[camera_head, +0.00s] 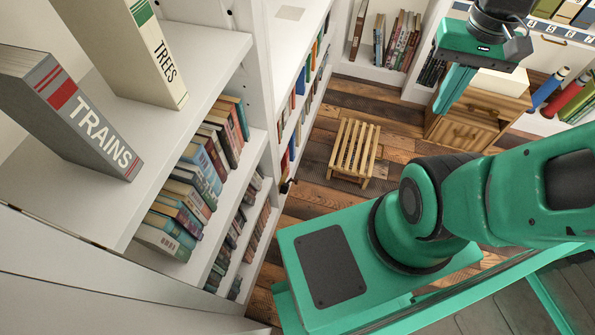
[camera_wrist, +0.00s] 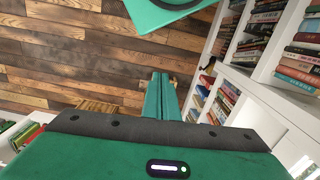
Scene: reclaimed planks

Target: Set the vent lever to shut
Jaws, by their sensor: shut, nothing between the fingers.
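I cannot make out a vent lever for certain in either view. A small dark fitting (camera_head: 288,186) sticks out at the edge of the white shelving in the head view; it is too small to tell what it is. My gripper (camera_head: 442,106) is at the upper right of the head view, raised, with its green fingers pointing down. In the wrist view its fingers (camera_wrist: 160,76) lie together, with nothing between them. It is well apart from the dark fitting.
A slatted wooden stool (camera_head: 352,150) stands on the plank floor. A wooden cabinet (camera_head: 470,125) stands behind my gripper. Some floor around the stool is clear.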

